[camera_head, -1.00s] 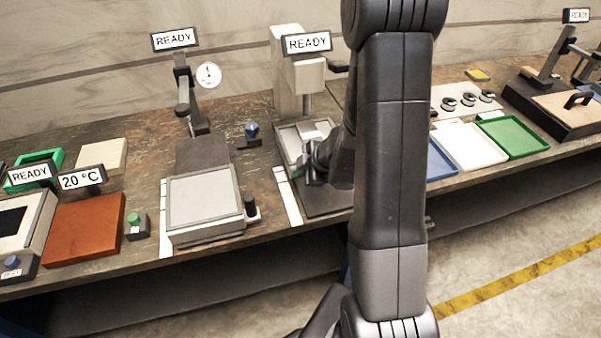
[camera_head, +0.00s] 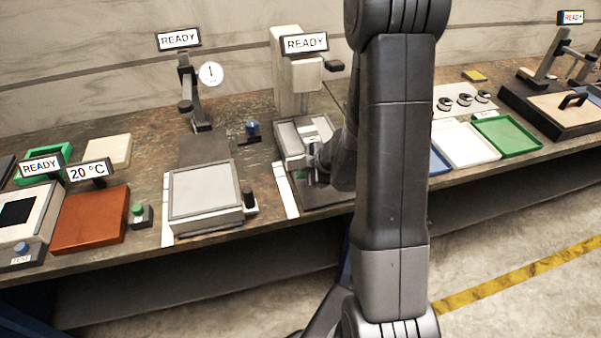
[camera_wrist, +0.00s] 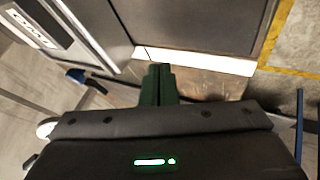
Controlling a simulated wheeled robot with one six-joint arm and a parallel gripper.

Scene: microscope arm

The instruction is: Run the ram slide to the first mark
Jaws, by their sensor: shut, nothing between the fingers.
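The ram station is most likely the beige column (camera_head: 292,75) with a READY sign (camera_head: 306,44), in the middle of the head view. A short grey ram (camera_head: 306,101) hangs under its head, above a grey base with a light plate. No slide mark can be made out. My gripper (camera_head: 313,160) is low over the front of this base, partly hidden by my arm. In the wrist view its dark green fingers (camera_wrist: 160,72) are together and empty, pointing toward a white strip (camera_wrist: 195,60) and a dark panel. Contact cannot be told.
Left of the column stand a dial gauge stand (camera_head: 187,95) and a grey plate station (camera_head: 203,192) with a black knob. A brown plate (camera_head: 90,218) lies further left. White (camera_head: 466,146) and green (camera_head: 507,136) trays lie right of my arm. A dark lever (camera_head: 334,66) juts from the column.

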